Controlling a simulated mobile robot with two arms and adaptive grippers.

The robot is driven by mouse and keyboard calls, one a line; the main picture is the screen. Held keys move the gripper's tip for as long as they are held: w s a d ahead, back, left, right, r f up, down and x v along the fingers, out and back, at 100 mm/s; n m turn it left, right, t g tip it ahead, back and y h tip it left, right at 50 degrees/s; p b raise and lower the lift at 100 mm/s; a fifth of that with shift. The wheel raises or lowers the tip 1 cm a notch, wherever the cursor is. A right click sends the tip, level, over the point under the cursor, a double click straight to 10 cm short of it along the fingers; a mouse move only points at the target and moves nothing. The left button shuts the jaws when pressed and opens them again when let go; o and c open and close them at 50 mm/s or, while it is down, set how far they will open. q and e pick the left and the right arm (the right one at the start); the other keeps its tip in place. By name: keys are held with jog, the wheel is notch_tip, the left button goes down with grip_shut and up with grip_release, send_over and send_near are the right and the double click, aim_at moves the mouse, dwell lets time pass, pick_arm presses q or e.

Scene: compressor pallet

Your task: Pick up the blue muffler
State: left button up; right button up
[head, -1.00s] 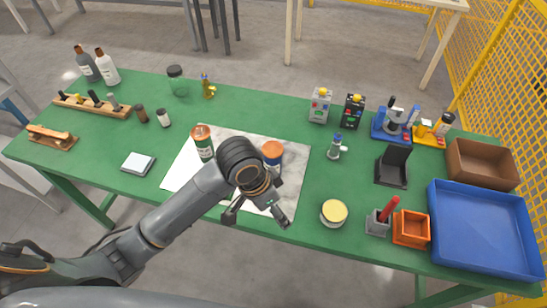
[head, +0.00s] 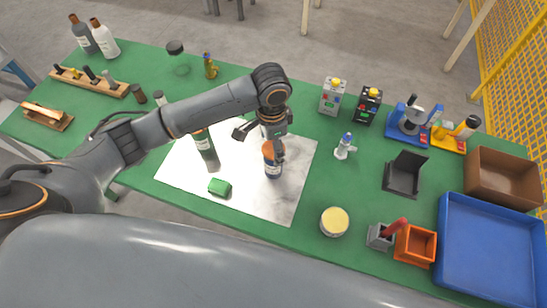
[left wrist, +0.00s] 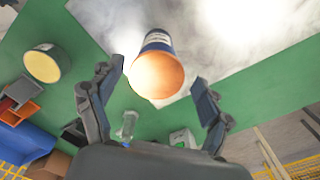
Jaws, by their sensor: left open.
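The blue muffler (head: 272,169) is an upright cylinder with an orange top and a blue body. It stands on the right part of the pale sheet (head: 285,203) on the green table. In the left wrist view the muffler (left wrist: 158,42) shows its orange end large, between the fingers. My left gripper (head: 261,143) is open, just above and behind the muffler's top in the head view. Its two fingers (left wrist: 157,73) are spread and hold nothing. My right gripper is not in view.
A small green block (head: 219,187) lies on the sheet. A yellow-topped tin (head: 334,222) and a small white-blue bottle (head: 343,147) stand to the right.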

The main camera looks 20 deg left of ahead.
aim_at(271, 172)
pick_arm(q)
notch_tip(271, 172, down, 3)
jog(key=shift+d+f+p, duration=0.1)
jog(key=shift+d+p, duration=0.05)
jog(key=shift+p, duration=0.4)
notch_tip(271, 172, down, 2)
jog(key=shift+d+f+p, duration=0.1)
jog(key=shift+f+p, duration=0.15)
jog(key=shift+p, duration=0.1)
jog(key=shift+f, duration=0.55)
jog(key=c, duration=1.6)
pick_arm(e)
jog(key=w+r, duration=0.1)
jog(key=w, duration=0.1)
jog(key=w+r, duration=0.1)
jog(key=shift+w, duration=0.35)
